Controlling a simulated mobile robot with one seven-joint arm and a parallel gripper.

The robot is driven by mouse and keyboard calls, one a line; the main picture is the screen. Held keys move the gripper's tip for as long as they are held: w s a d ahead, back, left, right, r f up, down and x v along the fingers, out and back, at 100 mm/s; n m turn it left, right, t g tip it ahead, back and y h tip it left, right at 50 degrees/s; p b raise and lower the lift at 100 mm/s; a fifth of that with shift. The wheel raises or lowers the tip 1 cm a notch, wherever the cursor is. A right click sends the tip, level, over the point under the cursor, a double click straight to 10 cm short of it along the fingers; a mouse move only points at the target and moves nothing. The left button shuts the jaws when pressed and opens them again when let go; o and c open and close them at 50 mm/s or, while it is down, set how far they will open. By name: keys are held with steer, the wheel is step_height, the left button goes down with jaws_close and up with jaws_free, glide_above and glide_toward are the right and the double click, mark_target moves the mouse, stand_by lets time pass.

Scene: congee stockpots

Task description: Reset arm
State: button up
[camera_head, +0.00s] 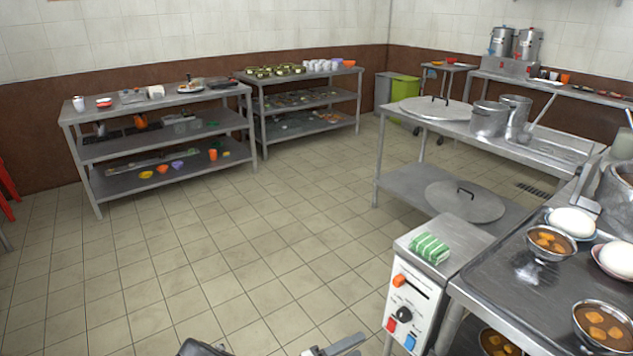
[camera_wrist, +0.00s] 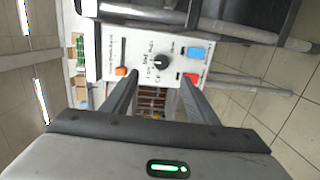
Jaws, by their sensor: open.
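My gripper (camera_wrist: 157,92) is open, and nothing is between its two dark fingers. In the wrist view it faces a white control box (camera_wrist: 140,48) with a black knob, a blue button, a red button and an orange switch. The picture is turned, so the box appears on its side. The same control box (camera_head: 410,304) stands at the lower right of the head view. Part of my arm end (camera_head: 340,345) shows at the bottom edge of the head view, left of the box and apart from it. Its fingertips are not clear there.
A green striped cloth (camera_head: 429,247) lies on the box. At right, a steel counter (camera_head: 500,262) holds soup bowls (camera_head: 551,243). Behind it, a steel table (camera_head: 410,183) carries pots (camera_head: 489,118). Two shelf racks (camera_head: 160,145) (camera_head: 304,102) stand along the back wall. The tiled floor (camera_head: 240,255) between is clear.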

steer(key=s+d+r+m+g+y, duration=0.1)
steer(key=s+r+m+g+y, duration=0.15)
steer(key=r, duration=0.65)
steer(key=s+d+r+m+g+y, duration=0.15)
steer(key=r+g+y, duration=0.25)
steer(key=r, duration=0.5)
steer(key=s+r+m+g+y, duration=0.2)
steer(key=r+m+g+y, duration=0.1)
steer(key=r, duration=0.6)
steer(key=s+r+n+t+y, duration=0.1)
steer(key=s+r+t+y, duration=0.55)
steer(key=s+r, duration=0.9)
step_height(320, 180, up, 24)
steer(key=w+p, duration=0.1)
steer(key=p, duration=2)
steer(key=shift+d+h+p, duration=0.4)
steer(key=shift+f, duration=0.1)
